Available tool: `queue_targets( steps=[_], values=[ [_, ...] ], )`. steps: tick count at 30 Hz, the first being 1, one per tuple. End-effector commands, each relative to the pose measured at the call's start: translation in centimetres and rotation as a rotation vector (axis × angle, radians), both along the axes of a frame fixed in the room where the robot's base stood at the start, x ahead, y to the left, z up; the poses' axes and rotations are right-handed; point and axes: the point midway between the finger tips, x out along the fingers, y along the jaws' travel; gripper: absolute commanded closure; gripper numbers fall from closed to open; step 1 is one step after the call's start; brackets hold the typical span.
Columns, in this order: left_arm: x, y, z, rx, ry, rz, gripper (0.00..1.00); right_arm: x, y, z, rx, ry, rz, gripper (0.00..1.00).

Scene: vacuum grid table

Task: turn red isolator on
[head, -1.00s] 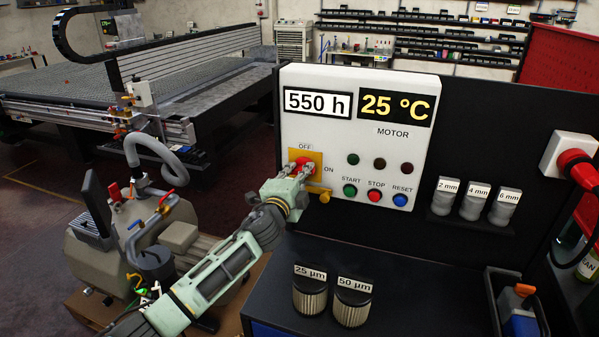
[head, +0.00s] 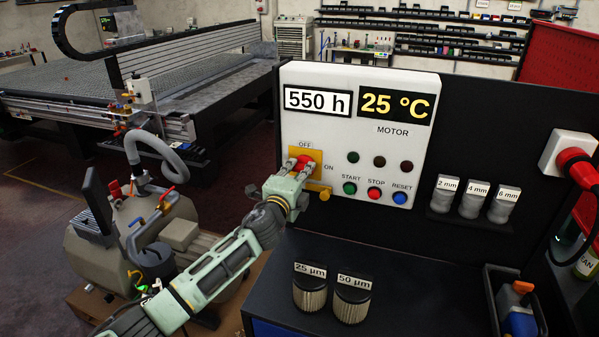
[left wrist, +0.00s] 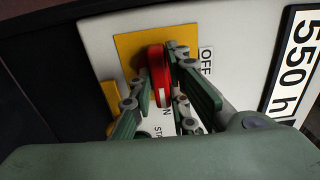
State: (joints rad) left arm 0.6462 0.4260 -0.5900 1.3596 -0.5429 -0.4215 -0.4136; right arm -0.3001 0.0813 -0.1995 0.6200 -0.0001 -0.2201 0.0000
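The red isolator (head: 307,160) is a red handle on a yellow plate (head: 317,157), at the left of a white control panel (head: 345,105). OFF is printed above it and ON to its right. My left gripper (head: 298,162) is at the handle, with its fingers partly covering it. In the left wrist view, the red handle (left wrist: 158,78) lies between the two fingers (left wrist: 157,92), which look closed against its sides. There its long side runs roughly toward the partly hidden ON label; its exact angle is hard to tell. My right gripper is not in view.
Below the isolator is a yellow part (head: 324,196). START (head: 349,188), STOP (head: 374,194) and RESET (head: 399,198) buttons are to the right. Two filters (head: 352,299) stand on the dark shelf. A grey vacuum pump (head: 150,235) stands at the left, near my arm.

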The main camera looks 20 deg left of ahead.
Motion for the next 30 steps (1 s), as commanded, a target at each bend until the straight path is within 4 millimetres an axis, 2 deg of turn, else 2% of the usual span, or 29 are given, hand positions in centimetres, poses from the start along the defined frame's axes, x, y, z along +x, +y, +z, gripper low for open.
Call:
queue_targets(
  steps=[1,5,17,23,30],
  values=[
    [0.0,0.0,-0.2,0.000,0.003,-0.001,0.79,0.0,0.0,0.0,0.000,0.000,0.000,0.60],
    [0.0,0.0,-0.1,-0.001,0.002,0.000,0.68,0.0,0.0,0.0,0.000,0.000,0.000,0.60],
    [-0.4,0.0,0.0,-0.003,0.000,0.000,0.67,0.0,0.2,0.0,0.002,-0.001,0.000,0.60],
    [-2.7,0.1,-0.1,-0.003,0.001,-0.001,0.67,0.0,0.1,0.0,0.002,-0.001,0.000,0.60],
    [-7.3,0.3,-0.2,-0.003,0.003,-0.002,0.67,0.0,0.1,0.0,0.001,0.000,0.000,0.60]
  ],
)
